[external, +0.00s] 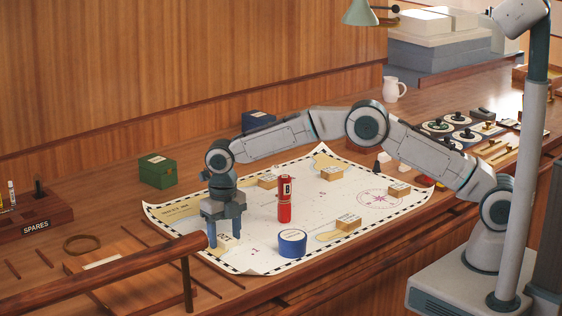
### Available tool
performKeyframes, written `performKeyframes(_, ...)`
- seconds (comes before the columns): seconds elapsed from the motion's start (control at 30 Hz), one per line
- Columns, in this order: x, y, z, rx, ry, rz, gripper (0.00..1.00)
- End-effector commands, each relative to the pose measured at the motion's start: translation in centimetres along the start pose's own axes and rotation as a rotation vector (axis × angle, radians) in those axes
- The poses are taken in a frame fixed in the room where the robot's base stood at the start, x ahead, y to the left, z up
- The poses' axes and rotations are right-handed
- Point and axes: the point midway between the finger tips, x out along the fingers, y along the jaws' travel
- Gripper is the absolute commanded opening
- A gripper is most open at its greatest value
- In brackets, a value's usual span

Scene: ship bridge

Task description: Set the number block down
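My gripper (225,235) points straight down over the near left corner of the chart (187,226). Its two fingers are on either side of a cream number block (228,241) and look shut on it. The fingers partly hide the block, and its marking is too small to read. The block is at or just above the chart surface; I cannot tell whether it touches. Other wooden blocks with pale tops lie on the chart: one near the front (348,224), one at the right (398,190), and two toward the back (331,174), (267,182).
A red cylinder (284,205) stands mid-chart, with a blue tape roll (292,243) nearer the front. A wooden rail (140,262) runs close by my gripper at front left. A green box (157,171) and SPARES tray (38,216) stand left. The chart's middle has free room.

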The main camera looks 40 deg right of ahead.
Motion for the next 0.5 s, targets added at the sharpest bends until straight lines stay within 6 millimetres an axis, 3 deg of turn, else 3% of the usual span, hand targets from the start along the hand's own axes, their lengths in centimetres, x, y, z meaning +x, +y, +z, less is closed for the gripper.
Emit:
performKeyframes(0.33, -0.8, 0.1, 0.0, 0.000, -0.002, 0.002, 0.57)
performKeyframes(0.5, -3.7, 0.0, 0.1, 0.001, -0.005, 0.004, 0.57)
